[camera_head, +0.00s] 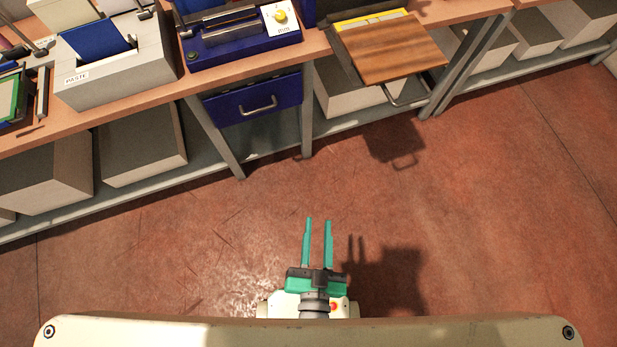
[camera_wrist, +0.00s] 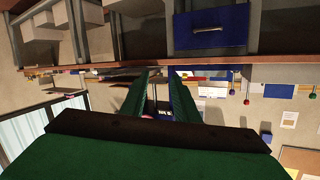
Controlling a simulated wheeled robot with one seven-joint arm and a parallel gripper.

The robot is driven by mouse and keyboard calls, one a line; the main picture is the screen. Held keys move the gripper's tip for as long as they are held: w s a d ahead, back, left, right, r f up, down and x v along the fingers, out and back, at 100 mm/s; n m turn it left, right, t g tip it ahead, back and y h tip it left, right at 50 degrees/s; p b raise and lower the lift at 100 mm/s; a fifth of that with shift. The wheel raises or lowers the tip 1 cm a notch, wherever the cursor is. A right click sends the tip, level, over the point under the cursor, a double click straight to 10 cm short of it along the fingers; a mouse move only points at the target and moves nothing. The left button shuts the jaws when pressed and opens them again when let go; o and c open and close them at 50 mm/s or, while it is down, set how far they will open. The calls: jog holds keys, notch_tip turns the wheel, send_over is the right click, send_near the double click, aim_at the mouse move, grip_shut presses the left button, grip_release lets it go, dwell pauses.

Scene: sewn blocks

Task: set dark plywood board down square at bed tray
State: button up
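A brown wood-grained board (camera_head: 390,48), which looks like the plywood board, lies at the bench's front edge at upper right and juts out over the floor. A yellow-edged grey piece (camera_head: 370,20) shows just behind it; I cannot tell whether this is the bed tray. A metal loop (camera_head: 408,98) hangs under the board's front. My gripper (camera_head: 318,220) is open and empty over the floor, well in front of the bench and lower left of the board. In the wrist view, the green fingers (camera_wrist: 164,72) stand apart with nothing held; the board is not clearly visible there.
The bench (camera_head: 315,45) carries a grey box marked PASTE (camera_head: 115,60) and a blue machine with a yellow knob (camera_head: 235,38). A blue drawer (camera_head: 253,100) and bench legs are below. Pale blocks (camera_head: 143,143) fill the lower shelf. The floor (camera_head: 480,220) is clear.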

jog(key=s+n, duration=0.1)
jog(key=s+a+r+n, duration=0.1)
jog(key=s, duration=0.1)
jog(key=s+a+n, duration=0.1)
jog(key=shift+s+a+r+y, duration=0.15)
jog(key=shift+s+r+y, duration=0.05)
jog(key=shift+r+y, duration=0.2)
dwell(0.9)
